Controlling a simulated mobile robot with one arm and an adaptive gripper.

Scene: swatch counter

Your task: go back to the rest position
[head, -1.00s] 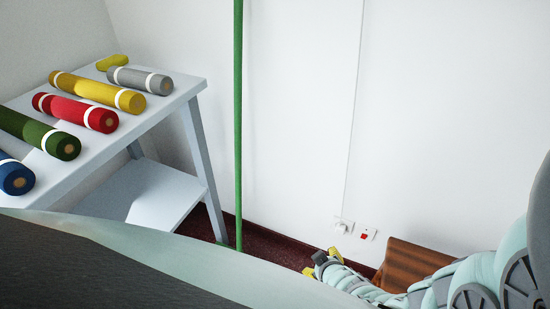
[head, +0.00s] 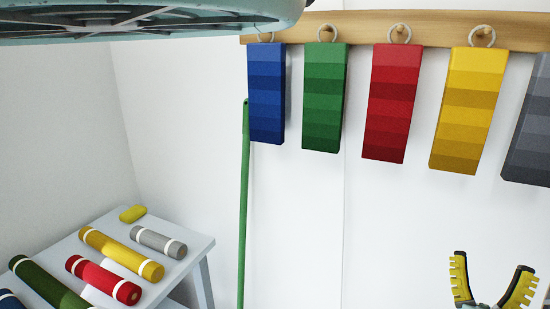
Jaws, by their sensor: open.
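My gripper (head: 490,287) is at the lower right of the head view. Its two yellow-padded fingers point up and stand well apart, with nothing between them. It is in front of the white wall, below the hanging yellow swatch (head: 467,110) and grey swatch (head: 531,125), and apart from both. The rest of my arm below it is mostly cut off by the picture's bottom edge.
A wooden rail (head: 360,27) also bears blue (head: 266,92), green (head: 324,97) and red (head: 393,102) swatches. A light table (head: 200,247) at lower left holds several coloured rolls and a yellow piece (head: 133,213). A green pole (head: 244,205) stands beside it.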

